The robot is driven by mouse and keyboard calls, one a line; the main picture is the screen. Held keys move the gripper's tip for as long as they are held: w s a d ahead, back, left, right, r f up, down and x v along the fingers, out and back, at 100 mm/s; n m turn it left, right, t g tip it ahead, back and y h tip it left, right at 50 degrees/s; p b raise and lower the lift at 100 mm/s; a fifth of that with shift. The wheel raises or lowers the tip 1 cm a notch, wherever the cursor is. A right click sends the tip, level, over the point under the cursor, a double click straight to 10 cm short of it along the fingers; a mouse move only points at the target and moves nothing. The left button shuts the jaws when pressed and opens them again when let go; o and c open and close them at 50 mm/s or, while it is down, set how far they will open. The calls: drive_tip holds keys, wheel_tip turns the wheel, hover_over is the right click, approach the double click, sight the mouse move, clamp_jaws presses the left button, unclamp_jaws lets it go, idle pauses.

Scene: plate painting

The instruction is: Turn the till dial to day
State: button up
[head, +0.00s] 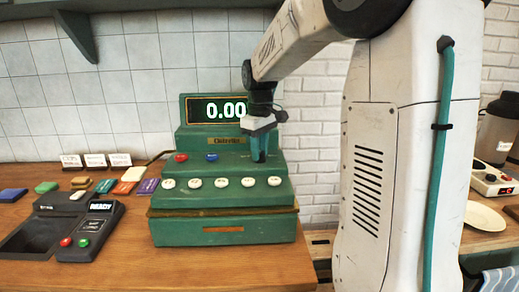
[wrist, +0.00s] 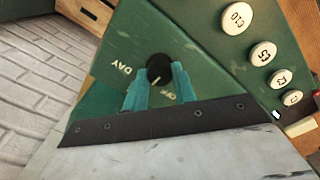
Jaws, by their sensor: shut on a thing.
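The green till (head: 223,236) stands on the wooden counter, its display reading 0.00. In the wrist view the till dial (wrist: 158,66) is a round black knob on a green face, with DAY printed to its left and OFF below it. A pale pointer mark on the dial points down, nearer OFF than DAY. My gripper (wrist: 157,78) has its two teal fingers on either side of the dial and is shut on it. In the head view my gripper (head: 259,150) reaches down at the till's right side, where the dial is hidden.
Round cream keys (wrist: 237,18) lie right of the dial in the wrist view. A dark card terminal (head: 88,235) reading READY stands left of the till, with several coloured blocks behind it. A plate (head: 484,218) lies on the right counter.

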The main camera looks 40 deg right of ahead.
drive_tip(key=m, duration=0.4)
drive_tip(key=shift+m, duration=2)
drive_tip(key=o, duration=1)
drive_tip(key=shift+r, duration=0.1)
wheel_tip(320, 180, up, 8)
drive_tip(key=shift+f, duration=0.15)
